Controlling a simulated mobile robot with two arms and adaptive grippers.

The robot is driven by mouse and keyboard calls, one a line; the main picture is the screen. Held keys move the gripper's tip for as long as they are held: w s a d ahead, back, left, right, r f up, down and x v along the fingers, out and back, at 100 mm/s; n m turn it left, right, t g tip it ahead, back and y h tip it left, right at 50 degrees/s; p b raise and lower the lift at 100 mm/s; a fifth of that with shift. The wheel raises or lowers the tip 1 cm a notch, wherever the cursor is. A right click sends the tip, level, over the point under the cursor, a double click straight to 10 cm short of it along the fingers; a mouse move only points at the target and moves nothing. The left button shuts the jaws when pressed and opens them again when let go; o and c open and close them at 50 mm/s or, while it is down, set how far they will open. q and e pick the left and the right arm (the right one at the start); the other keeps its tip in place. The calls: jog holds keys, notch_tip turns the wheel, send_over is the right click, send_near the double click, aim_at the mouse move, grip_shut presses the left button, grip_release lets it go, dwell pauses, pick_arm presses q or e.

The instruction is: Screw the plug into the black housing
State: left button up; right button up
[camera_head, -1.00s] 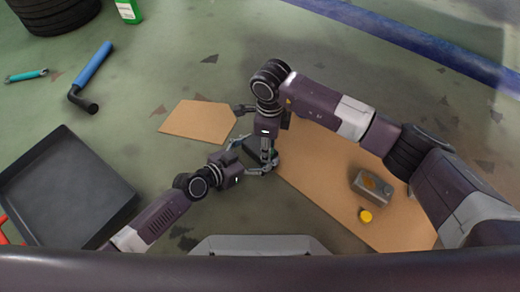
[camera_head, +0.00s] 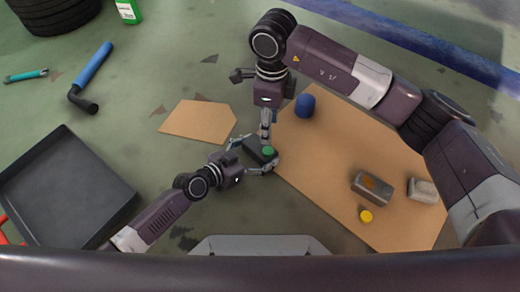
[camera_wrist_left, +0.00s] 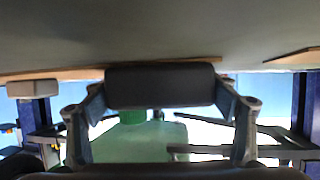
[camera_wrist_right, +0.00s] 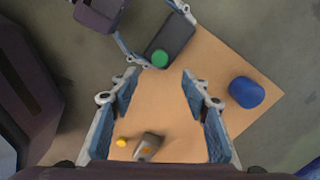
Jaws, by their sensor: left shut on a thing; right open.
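The black housing (camera_head: 257,150) is a dark oblong block, held off to the left of the large cardboard sheet's edge. My left gripper (camera_head: 250,156) is shut on it; the left wrist view shows the housing (camera_wrist_left: 160,85) between both fingers. The green plug (camera_head: 268,151) shows as a round green top at one end of the housing, also in the right wrist view (camera_wrist_right: 160,58). How deep it sits cannot be told. My right gripper (camera_head: 266,131) is near the plug; in the right wrist view its fingers (camera_wrist_right: 160,76) are apart with nothing between them.
The large cardboard sheet (camera_head: 325,180) bears a blue cylinder (camera_head: 305,105), a grey block (camera_head: 372,187), a pale block (camera_head: 423,190) and a yellow cap (camera_head: 366,215). A small cardboard piece (camera_head: 198,122) and a dark tray (camera_head: 65,185) lie to the left.

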dwell(0.3)
pick_arm(q)
jog(key=o, duration=2.4)
jog(key=shift+o, duration=0.2)
jog(key=v, duration=1)
jog(key=shift+s+a, duration=0.15)
jog(key=shift+v, duration=0.8)
jog(key=shift+r, duration=0.1)
